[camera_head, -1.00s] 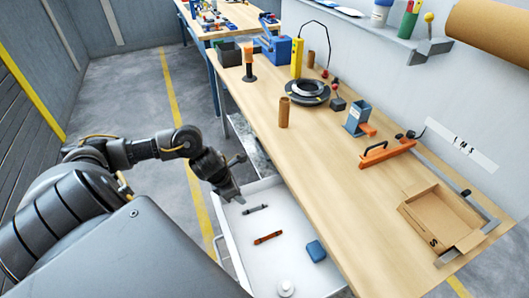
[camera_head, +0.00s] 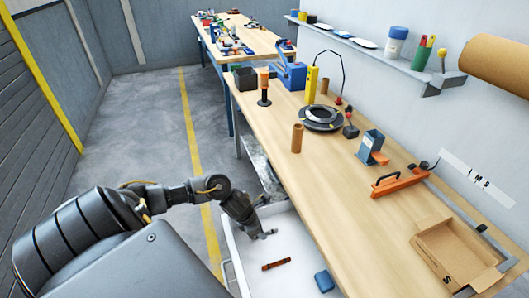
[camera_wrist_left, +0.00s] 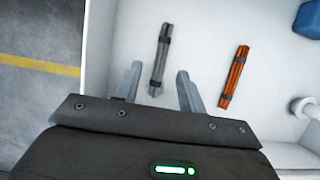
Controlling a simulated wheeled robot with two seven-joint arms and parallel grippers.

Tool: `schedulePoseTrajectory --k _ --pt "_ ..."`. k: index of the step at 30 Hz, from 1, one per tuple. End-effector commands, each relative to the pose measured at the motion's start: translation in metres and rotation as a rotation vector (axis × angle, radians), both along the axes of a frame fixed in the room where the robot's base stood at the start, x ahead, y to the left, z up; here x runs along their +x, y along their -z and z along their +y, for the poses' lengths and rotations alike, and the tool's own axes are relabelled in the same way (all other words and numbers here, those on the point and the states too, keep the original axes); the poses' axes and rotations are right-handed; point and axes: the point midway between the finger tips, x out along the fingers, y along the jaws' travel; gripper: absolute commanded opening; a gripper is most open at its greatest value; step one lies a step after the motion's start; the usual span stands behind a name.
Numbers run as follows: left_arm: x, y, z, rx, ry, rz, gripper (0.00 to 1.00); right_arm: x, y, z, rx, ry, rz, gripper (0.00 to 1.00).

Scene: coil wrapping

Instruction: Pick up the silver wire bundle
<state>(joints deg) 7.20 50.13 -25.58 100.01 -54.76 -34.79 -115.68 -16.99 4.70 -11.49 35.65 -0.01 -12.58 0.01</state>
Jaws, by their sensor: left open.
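The silver wire bundle (camera_wrist_left: 160,55) is a short grey bundle with dark bands, lying on the white floor of the open drawer (camera_head: 307,253). My left gripper (camera_wrist_left: 159,72) is open, and in the left wrist view the near end of the bundle shows between its two fingers. I cannot tell how high the fingers are above it. In the head view my left gripper (camera_head: 262,235) is over the left part of the drawer and hides most or all of the bundle. My right gripper is not in view.
A copper-coloured bundle (camera_head: 276,264) lies right of the silver one, and a blue block (camera_head: 324,281) lies farther right in the drawer. The drawer wall (camera_wrist_left: 97,45) rises left of my gripper. The wooden workbench (camera_head: 345,190) stands beside the drawer.

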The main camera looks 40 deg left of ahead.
Motion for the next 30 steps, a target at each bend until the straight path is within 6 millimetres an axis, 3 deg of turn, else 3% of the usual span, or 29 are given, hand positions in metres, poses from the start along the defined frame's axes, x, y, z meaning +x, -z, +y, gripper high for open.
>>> schedulePoseTrajectory --k 6,13,22,30 --pt "0.008 0.02 -0.004 0.0 0.0 0.0 0.4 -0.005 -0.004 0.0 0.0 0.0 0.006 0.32" --pt "0.008 0.021 -0.004 0.001 0.001 -0.001 0.4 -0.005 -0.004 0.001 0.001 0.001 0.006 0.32" --pt "0.008 0.021 -0.004 0.001 0.001 -0.001 0.01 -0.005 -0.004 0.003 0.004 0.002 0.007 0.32" --pt "0.008 0.02 -0.004 0.001 0.001 -0.001 0.0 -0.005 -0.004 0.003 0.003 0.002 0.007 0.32"
